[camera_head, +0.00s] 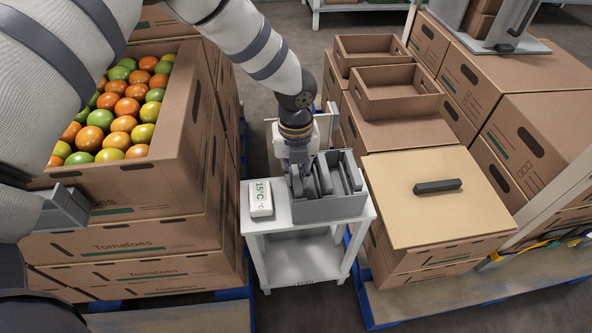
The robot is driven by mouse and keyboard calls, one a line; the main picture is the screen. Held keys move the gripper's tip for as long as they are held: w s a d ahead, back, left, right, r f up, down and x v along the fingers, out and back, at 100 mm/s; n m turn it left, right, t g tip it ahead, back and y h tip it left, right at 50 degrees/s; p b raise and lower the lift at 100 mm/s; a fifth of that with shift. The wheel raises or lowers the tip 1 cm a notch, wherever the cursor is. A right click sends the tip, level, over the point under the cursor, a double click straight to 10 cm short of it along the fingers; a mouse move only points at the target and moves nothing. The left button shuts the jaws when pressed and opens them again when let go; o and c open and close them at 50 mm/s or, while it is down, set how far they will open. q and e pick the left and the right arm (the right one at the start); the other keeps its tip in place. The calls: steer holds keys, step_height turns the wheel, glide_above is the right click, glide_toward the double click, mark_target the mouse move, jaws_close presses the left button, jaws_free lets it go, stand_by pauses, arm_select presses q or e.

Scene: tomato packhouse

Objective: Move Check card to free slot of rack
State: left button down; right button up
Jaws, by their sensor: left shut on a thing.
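The grey rack (338,208) stands on a small white table, with upright dividers and slots open at the top. My left gripper (301,178) points down at the left part of the rack. It is shut on a thin upright piece, apparently the Check card, which is mostly hidden by the fingers and the rack. I cannot tell how deep the piece sits in a slot. The slots at the rack's right side look empty. My right gripper cannot be made out.
A white block marked 15°C (260,198) lies on the white table (305,224), left of the rack. Tomato boxes (150,245) stand close on the left. A lidded carton (400,215) with a dark handle (437,186) stands close on the right. Empty cardboard trays (397,105) are behind.

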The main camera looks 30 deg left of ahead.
arm_select(q)
steer(key=c, duration=1.5)
jaws_free()
steer(key=shift+r, duration=0.1)
steer(key=shift+r+p, duration=1.5)
steer(key=shift+r, duration=2.5)
steer(key=shift+f, duration=0.1)
arm_select(e)
steer(key=shift+t, duration=0.5)
steer(key=w+r, duration=0.2)
steer(key=r, duration=0.1)
steer(key=shift+w+r, duration=0.1)
steer(key=shift+w, duration=0.3)
